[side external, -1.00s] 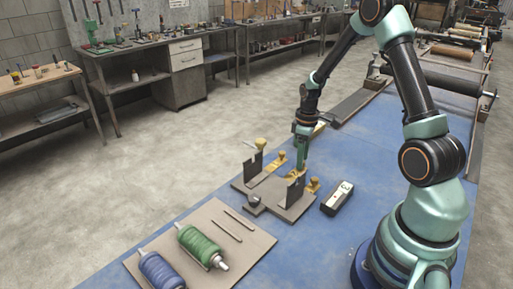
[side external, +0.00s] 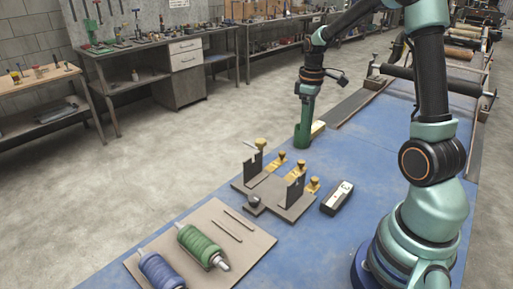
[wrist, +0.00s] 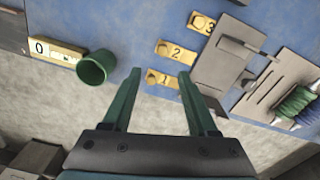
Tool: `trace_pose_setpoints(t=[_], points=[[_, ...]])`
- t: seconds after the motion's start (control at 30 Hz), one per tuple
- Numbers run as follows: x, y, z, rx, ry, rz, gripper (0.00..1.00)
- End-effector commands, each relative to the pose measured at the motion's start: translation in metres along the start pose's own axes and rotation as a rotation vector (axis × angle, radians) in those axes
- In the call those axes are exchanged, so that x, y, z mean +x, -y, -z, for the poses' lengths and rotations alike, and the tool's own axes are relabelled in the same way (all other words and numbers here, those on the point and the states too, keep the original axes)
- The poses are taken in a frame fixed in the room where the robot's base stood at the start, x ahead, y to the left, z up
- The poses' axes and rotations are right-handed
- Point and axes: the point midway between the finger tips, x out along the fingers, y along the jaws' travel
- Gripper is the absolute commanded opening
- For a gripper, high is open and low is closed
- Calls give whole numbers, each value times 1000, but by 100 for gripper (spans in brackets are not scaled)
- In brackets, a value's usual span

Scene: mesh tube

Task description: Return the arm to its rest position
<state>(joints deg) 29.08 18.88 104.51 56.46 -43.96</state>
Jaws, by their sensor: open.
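My gripper (wrist: 160,75) is open and empty in the wrist view, its two green fingers apart above the table edge. In the side view my gripper (side external: 306,108) points down beyond the fixture, clear of it.
A board (side external: 246,245) at the front bears a green spool (side external: 200,246), a blue spool (side external: 160,270) and two thin rods. A dark handheld meter (side external: 337,198) lies right of the fixture. A roller conveyor (side external: 440,80) stands behind.

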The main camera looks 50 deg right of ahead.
Motion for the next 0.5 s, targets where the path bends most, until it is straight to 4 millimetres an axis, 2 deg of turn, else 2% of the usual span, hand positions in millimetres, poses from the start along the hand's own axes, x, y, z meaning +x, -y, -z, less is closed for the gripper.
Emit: trace_pose_setpoints(t=[0.33,0.5], points=[[-4,4,2,3,-7,-7,59],[-32,33,10,29,-61,-48,59]])
